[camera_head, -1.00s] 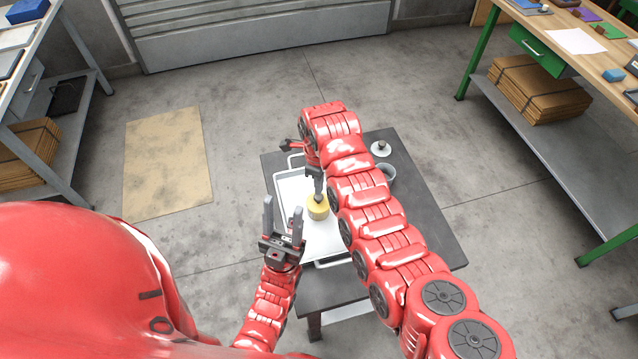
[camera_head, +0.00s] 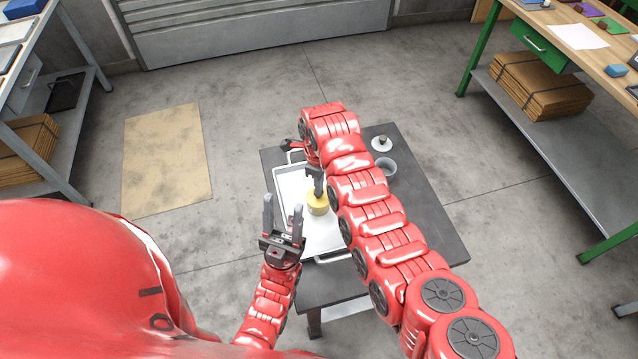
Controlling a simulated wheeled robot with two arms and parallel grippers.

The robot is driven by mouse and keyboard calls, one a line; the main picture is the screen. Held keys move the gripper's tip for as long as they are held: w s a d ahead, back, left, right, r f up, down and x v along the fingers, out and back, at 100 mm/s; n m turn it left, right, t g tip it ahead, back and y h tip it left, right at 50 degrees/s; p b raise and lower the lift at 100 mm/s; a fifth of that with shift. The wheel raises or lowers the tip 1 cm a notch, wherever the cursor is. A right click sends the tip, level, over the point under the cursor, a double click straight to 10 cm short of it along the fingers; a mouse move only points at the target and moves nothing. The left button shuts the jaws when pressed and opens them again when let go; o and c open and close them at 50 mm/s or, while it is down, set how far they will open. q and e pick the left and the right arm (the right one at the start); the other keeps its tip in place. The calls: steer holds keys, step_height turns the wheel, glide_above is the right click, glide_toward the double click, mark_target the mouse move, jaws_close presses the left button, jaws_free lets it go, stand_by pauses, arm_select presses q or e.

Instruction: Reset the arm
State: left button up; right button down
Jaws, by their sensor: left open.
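My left gripper (camera_head: 283,216) is open and empty, its two fingers pointing up over the near left edge of the tray. My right arm reaches from the lower right across the table and bends down over the tray. My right gripper (camera_head: 316,183) is mostly hidden behind its own arm, at the top of a yellow round piece (camera_head: 317,204). I cannot tell whether its fingers are closed on it. The yellow piece is at the white metal tray (camera_head: 287,184), which lies on the dark table (camera_head: 430,213).
A grey cup (camera_head: 387,168) and a small round white item with a dark knob (camera_head: 381,145) stand on the table right of my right arm. Workbenches with cardboard stacks (camera_head: 540,85) stand at both sides. A cardboard sheet (camera_head: 167,160) lies on the floor; open floor surrounds the table.

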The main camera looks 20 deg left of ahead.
step_height(320, 180, up, 7)
steer(key=p, duration=0.1)
stand_by(1.1)
stand_by(0.3)
